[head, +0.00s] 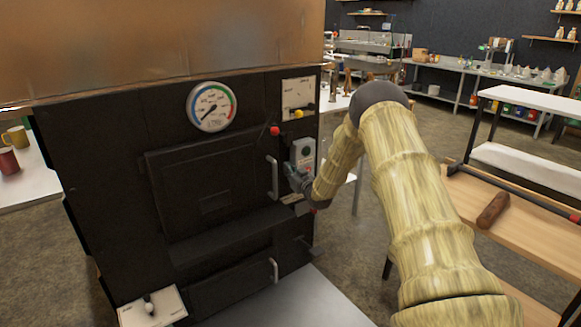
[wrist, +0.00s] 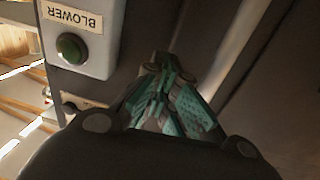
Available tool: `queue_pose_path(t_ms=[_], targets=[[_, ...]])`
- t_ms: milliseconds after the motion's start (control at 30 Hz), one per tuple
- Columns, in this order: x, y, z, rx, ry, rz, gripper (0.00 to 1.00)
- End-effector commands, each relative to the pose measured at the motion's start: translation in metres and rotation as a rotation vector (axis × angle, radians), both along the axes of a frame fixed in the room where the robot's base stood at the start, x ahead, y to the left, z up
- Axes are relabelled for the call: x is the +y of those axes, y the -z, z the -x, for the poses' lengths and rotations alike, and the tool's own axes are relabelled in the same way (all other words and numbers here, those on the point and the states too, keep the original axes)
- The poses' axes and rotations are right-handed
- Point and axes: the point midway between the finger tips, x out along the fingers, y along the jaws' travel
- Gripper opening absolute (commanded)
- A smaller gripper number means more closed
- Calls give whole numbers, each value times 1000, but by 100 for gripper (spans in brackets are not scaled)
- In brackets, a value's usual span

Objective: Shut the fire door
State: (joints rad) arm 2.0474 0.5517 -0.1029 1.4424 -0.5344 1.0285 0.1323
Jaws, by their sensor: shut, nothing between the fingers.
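The fire door (head: 180,195) is a black panel on the front of the dark evaporator, with a pale upright handle (head: 273,177) at its right edge. In the head view it lies flush or nearly flush with the front; I cannot tell whether a small gap is left. My gripper (head: 289,170) is just right of the handle, in front of the blower box (head: 305,152). In the wrist view the fingers (wrist: 160,68) are together and empty, pointing at a dark surface. I cannot tell whether they touch it.
The blower box with a green button (wrist: 70,48) is close beside my gripper. A round gauge (head: 211,106) sits above the door. A lower door with a handle (head: 273,270) is below. A wooden bench (head: 530,225) and a white table (head: 530,100) stand right.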

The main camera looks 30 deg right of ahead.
Motion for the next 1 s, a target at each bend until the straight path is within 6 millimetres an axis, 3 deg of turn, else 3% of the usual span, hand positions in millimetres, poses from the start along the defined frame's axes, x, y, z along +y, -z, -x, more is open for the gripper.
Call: queue_pose_path(t_ms=[200,400,600,867,1000], targets=[[-8,3,48,5,8,-1,0],[-9,3,82,5,9,0,0],[-8,4,98,5,7,1,0],[-7,5,102,6,6,0,0],[6,18,104,37,0,-9,0]])
